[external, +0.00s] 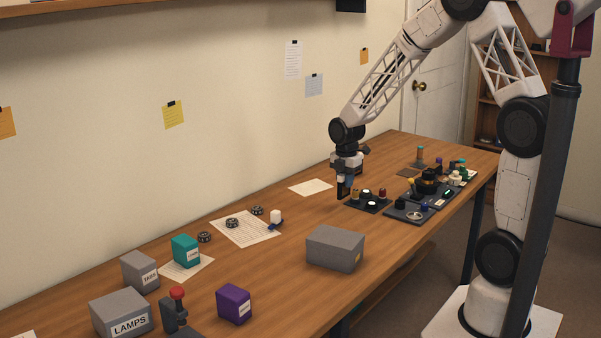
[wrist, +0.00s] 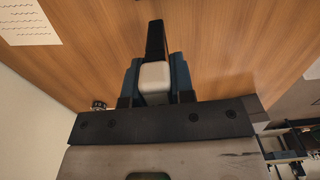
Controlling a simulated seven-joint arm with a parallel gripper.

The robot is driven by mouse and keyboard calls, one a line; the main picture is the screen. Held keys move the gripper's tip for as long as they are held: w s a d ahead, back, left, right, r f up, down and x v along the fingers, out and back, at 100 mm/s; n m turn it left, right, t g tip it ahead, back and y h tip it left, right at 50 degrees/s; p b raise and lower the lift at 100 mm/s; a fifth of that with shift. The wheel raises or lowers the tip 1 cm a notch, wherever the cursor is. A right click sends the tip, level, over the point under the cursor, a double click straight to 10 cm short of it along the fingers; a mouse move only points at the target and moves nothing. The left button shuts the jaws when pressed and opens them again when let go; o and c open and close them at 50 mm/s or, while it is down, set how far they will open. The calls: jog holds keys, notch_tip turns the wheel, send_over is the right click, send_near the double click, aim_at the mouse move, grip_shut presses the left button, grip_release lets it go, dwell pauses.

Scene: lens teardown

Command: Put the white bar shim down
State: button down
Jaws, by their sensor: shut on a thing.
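My gripper (external: 345,178) points down over the table, left of the dark trays in the external view. In the wrist view its two blue fingers (wrist: 157,80) are shut on the white bar shim (wrist: 155,76), seen as a pale, rounded block between them. A dark bar (wrist: 156,40) extends beyond the white block, and a dark upright part (external: 343,188) shows below the fingers in the external view. The white part is hard to make out there. I cannot tell whether the held piece touches the table.
Dark trays with small parts (external: 408,211) stand right of my gripper. A grey box (external: 335,248) is in front.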

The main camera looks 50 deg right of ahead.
jog(key=s+a, duration=0.6)
jog(key=a, duration=0.7)
jog(key=shift+s+a, duration=0.15)
jog(key=shift+a, duration=0.05)
jog(key=shift+r, duration=0.1)
jog(key=w+f, duration=0.1)
jog(key=w, duration=1.5)
jog(key=shift+f, duration=0.2)
jog(key=shift+f, duration=1.8)
jog(key=shift+f, duration=0.15)
jog(key=c, duration=1)
grip_release()
